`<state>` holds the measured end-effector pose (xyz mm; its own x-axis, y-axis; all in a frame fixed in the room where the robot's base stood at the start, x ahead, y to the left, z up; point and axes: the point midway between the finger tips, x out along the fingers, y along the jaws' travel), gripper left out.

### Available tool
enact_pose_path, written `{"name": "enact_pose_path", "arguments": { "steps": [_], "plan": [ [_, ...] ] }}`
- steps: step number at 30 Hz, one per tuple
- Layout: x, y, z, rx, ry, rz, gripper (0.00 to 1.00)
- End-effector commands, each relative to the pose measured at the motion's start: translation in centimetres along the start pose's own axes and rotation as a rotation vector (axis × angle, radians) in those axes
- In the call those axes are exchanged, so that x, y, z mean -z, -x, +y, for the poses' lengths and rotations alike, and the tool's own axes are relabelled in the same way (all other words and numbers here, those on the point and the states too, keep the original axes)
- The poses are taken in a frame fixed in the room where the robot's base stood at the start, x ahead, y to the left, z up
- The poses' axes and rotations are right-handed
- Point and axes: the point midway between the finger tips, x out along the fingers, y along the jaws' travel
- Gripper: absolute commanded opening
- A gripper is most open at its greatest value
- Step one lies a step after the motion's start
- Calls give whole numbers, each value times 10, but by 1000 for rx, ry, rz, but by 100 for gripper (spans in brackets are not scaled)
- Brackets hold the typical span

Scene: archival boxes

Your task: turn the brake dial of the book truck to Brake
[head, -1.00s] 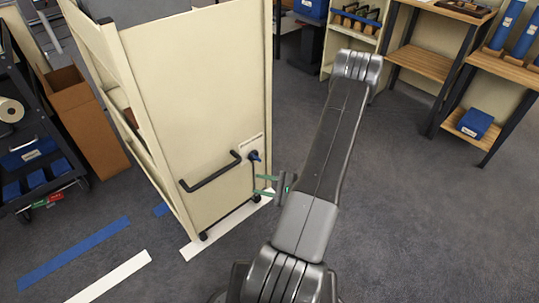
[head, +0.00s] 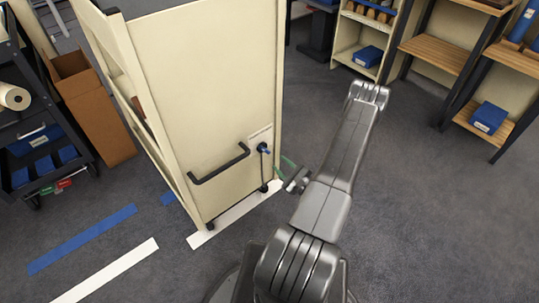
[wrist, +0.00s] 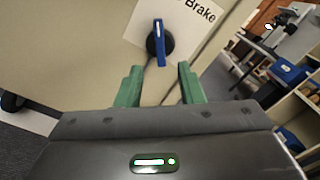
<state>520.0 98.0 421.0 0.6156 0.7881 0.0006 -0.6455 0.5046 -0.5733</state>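The book truck (head: 205,85) is cream, with its end panel facing me. Its brake dial (head: 264,149) sits low near the panel's right edge, a black round knob with a blue lever (wrist: 159,43). In the wrist view the lever stands nearly upright in the picture. A white label (wrist: 185,22) behind the dial reads "Brake" to the upper right of the lever; the label's top is cut off. My gripper (wrist: 158,75) is open and empty, its two green fingers apart, below the dial in the wrist view and not touching it. It also shows in the head view (head: 286,165), right of the dial.
A black handle (head: 220,166) sticks out of the panel left of the dial. A dark cart (head: 25,150) and cardboard box (head: 95,115) stand to the left. Wooden shelves (head: 440,55) stand at the back right. Floor to the right is open, and white tape (head: 232,216) runs under the truck.

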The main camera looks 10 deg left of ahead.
Motion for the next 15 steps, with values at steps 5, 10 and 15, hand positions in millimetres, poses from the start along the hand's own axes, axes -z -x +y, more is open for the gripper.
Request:
{"name": "enact_pose_path", "arguments": {
  "steps": [5,10,15],
  "plan": [
    [0,-37,1,-4,3,-3,35],
    [0,-62,1,-3,1,-1,35],
    [0,-75,0,-1,1,-1,35]
  ]
}}
